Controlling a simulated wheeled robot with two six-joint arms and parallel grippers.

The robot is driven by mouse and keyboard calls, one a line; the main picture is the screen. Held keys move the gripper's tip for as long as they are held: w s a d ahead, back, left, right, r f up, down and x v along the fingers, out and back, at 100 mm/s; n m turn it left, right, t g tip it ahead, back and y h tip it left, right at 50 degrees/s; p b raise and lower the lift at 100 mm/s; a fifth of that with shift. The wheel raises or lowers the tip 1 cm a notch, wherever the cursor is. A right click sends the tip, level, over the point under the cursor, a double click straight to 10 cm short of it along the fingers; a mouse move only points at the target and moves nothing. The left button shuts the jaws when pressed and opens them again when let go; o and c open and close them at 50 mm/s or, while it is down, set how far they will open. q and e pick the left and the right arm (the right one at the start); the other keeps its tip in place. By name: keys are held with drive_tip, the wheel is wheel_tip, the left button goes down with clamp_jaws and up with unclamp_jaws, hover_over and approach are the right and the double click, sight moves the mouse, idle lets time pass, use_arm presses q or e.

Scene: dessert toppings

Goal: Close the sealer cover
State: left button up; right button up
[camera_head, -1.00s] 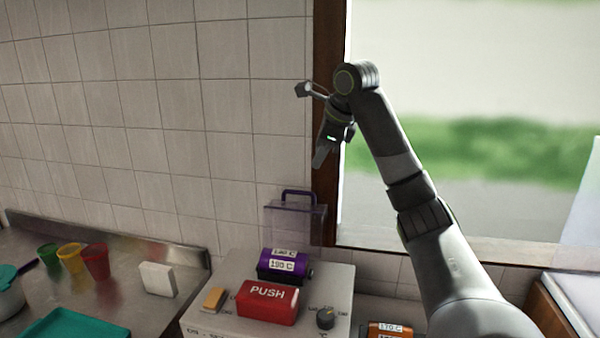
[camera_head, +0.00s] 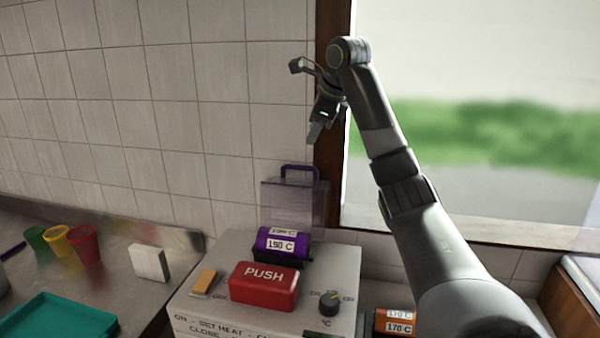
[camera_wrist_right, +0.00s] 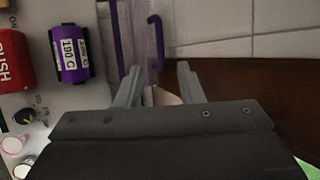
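The sealer (camera_head: 318,270) is a pale box with a red PUSH block (camera_head: 264,286), a dark knob and a yellow switch. Its clear cover (camera_head: 288,204) stands upright at the back, open, with a purple handle (camera_head: 299,172) on top. A purple roll marked 190 C (camera_head: 281,244) sits in front of the cover. My right gripper (camera_head: 316,135) is above the cover and apart from it. In the right wrist view, its two fingers (camera_wrist_right: 158,85) are spread with nothing gripped, and the purple handle (camera_wrist_right: 156,42) lies beyond them. My left gripper is not in view.
An orange roll (camera_head: 396,322) is right of the sealer, below my right arm. Green, yellow and red cups (camera_head: 84,244), a white block (camera_head: 149,263) and a teal tray (camera_head: 58,322) are on the metal counter at left. A tiled wall and window frame stand behind.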

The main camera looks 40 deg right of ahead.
sight(298, 166)
drive_tip(key=p+x, duration=0.2)
drive_tip(key=x, duration=0.8)
drive_tip(key=shift+w+f, duration=0.1)
drive_tip(key=shift+f, duration=0.2)
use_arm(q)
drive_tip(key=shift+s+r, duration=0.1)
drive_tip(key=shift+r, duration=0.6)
use_arm(e)
drive_tip(key=shift+w+f, duration=0.3)
drive_tip(key=shift+f, duration=0.2)
clamp_jaws()
